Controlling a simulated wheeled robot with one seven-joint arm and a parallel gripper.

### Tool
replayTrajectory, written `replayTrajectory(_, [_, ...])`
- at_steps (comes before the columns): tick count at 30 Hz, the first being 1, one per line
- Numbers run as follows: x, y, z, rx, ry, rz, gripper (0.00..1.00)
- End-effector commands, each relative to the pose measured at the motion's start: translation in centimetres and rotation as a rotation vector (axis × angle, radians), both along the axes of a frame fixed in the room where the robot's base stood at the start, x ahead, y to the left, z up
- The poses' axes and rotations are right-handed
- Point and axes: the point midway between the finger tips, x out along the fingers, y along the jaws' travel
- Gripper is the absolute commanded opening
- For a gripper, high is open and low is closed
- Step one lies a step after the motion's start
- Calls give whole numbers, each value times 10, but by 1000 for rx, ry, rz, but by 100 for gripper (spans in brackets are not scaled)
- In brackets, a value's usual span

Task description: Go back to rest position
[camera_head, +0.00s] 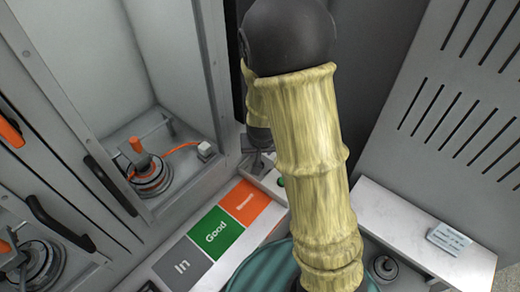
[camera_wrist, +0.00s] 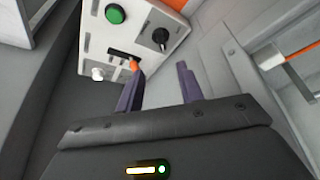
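My gripper (camera_wrist: 160,88) shows in the wrist view with its two purple fingers apart and nothing between them. It is in front of a white control panel (camera_wrist: 137,20) with a green button (camera_wrist: 115,14), a black knob (camera_wrist: 160,36) and an orange-tipped part (camera_wrist: 132,65). The left finger appears close to that orange tip; I cannot tell whether they touch. In the head view my arm, in a yellowish sleeve, reaches across the middle and hides most of the panel and the gripper.
A hub motor (camera_head: 150,174) with an orange cable sits in the cabinet bay at left, another (camera_head: 38,264) at lower left. A round metal part (camera_head: 383,266) stands right of my arm. Grey, green and orange mats, "In" (camera_head: 182,266), "Good" (camera_head: 215,232), and orange (camera_head: 246,202), lie left of my arm.

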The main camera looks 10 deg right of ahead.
Motion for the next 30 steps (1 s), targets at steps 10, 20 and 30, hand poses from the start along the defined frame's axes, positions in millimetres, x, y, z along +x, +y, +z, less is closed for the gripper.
replayTrajectory(10, [0,0,0,0,0,0,37])
replayTrajectory(20, [-10,0,11,18,12,14,37])
replayTrajectory(30, [-96,-9,68,46,113,128,37])
